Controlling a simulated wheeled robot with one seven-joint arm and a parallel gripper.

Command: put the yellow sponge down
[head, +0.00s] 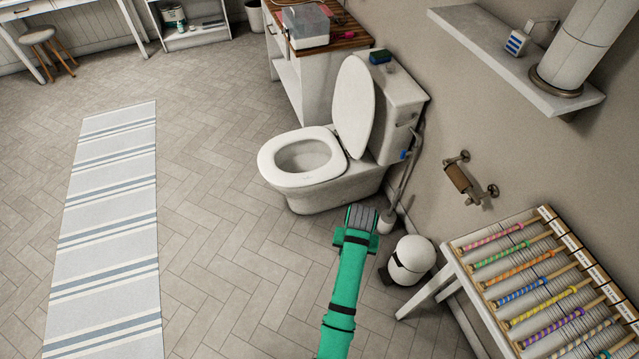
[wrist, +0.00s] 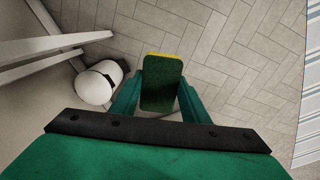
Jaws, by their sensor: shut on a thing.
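My gripper (head: 360,222) is shut on the yellow sponge (wrist: 161,84), which shows in the wrist view between my two green fingers (wrist: 160,98). The sponge's dark green scouring side faces the wrist camera, and a yellow edge shows at its far end. The sponge is held above the tiled floor. In the head view my green arm reaches up from the bottom, its end in front of the toilet (head: 305,172), and I cannot make out the held sponge there.
A rack of striped wands (head: 540,290) stands at right. The striped rug (head: 110,230) and floor at left are clear.

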